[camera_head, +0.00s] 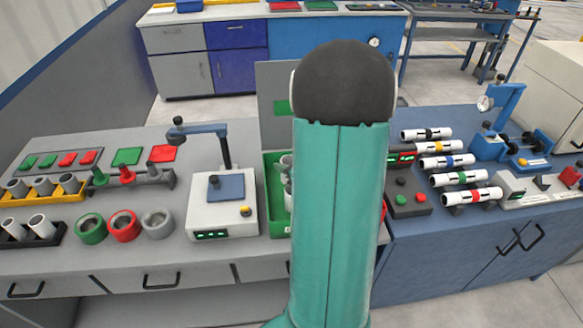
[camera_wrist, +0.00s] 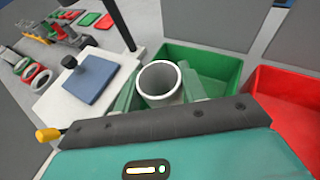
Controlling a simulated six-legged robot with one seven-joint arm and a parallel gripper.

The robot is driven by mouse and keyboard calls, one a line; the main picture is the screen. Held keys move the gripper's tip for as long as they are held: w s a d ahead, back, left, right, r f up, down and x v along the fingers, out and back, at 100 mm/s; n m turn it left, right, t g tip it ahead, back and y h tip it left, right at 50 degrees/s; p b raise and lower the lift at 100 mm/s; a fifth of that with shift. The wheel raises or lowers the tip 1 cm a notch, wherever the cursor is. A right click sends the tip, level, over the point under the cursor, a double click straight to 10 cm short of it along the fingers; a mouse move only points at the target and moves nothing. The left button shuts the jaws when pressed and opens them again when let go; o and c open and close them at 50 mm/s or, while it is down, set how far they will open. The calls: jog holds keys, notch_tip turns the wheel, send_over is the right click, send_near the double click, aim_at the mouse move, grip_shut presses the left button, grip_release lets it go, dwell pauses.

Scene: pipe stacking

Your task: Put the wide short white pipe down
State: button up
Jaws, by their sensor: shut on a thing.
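The wide short white pipe (camera_wrist: 160,84) is between the two pale green fingers of my gripper (camera_wrist: 158,90) in the wrist view. Its round open end faces the camera. My gripper is shut on it. The green bin (camera_wrist: 212,60) lies behind and below the pipe in that view; I cannot tell how high above its floor the pipe is. In the head view my arm hides most of the gripper and part of the green bin (camera_head: 272,171), where a small grey-white part shows beside the arm.
A red bin (camera_wrist: 292,92) stands right of the green one. A white device with a blue plate (camera_head: 226,187) stands close on the left. Farther left are coloured rings (camera_head: 124,226) and racked pipes (camera_head: 42,187). Banded white pipes (camera_head: 447,161) lie on the right bench.

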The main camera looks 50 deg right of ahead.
jog(key=f, duration=0.1)
jog(key=d+f, duration=0.1)
jog(key=f, duration=0.1)
jog(key=shift+a+f, duration=0.2)
jog(key=shift+a, duration=0.05)
jog(key=shift+d, duration=0.1)
jog(key=shift+s+f, duration=0.1)
jog(key=shift+f, duration=0.45)
jog(key=o, duration=1.1)
jog(key=shift+c, duration=0.2)
jog(key=shift+r, duration=0.1)
